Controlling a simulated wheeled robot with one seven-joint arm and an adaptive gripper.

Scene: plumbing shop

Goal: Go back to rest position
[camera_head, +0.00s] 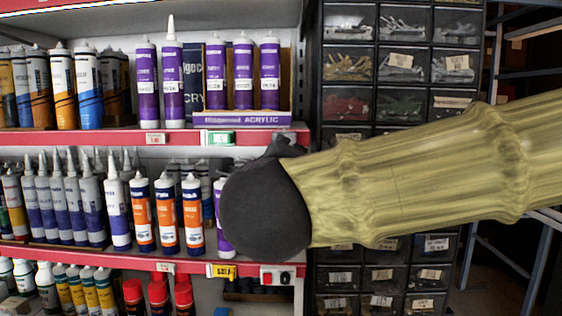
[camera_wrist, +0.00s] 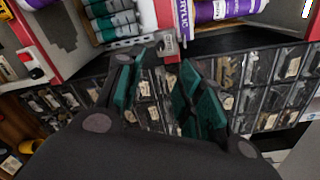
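My gripper (camera_wrist: 160,62) shows in the wrist view, with its two teal-padded fingers apart and nothing between them. Shelf edge and drawer fronts show through the gap. In the head view my yellowish arm reaches in from the right and ends in a dark rounded wrist part in front of the shelf's right end. The gripper's fingers are mostly hidden behind that part, so their distance from the shelf is unclear there.
A red-edged shelf (camera_head: 90,138) holds rows of tubes and bottles. A purple tube (camera_head: 222,217) stands partly hidden beside my wrist. A black cabinet of small drawers (camera_head: 402,66) stands right of the shelf, behind my arm. Blue-grey racking (camera_head: 537,258) is at the far right.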

